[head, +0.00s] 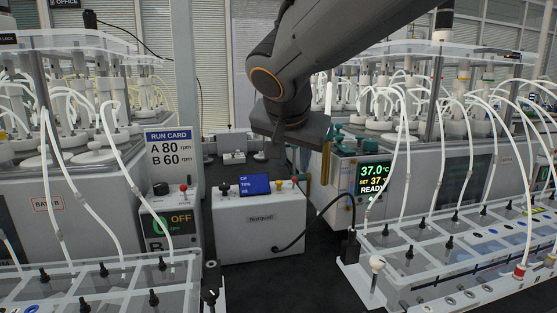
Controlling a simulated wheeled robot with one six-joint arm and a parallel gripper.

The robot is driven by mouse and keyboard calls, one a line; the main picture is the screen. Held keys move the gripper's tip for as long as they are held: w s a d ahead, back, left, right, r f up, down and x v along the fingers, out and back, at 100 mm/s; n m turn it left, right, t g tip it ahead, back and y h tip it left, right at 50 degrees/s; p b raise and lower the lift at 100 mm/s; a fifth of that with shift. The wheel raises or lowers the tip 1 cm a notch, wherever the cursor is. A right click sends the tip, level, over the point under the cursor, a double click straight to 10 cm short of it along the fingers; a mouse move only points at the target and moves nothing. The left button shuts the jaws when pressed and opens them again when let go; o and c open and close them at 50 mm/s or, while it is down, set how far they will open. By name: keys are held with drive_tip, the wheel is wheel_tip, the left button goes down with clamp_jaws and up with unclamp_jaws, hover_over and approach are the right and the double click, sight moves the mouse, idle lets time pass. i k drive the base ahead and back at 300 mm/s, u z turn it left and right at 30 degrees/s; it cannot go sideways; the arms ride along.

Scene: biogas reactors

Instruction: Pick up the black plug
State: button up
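A black plug (351,243) stands upright at the left end of the right-hand white tray. A black cable (318,215) loops between it and the front of the white Norquell box (258,226).
Clear-lidded trays with white tubes stand at left (100,275) and right (450,240). A control box reading OFF (170,222) stands left of the white box. A heater display (374,180) reads 37.0. Dark bench (315,285) is free between the trays.

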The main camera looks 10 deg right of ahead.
sight(353, 234)
drive_tip(key=k, duration=1)
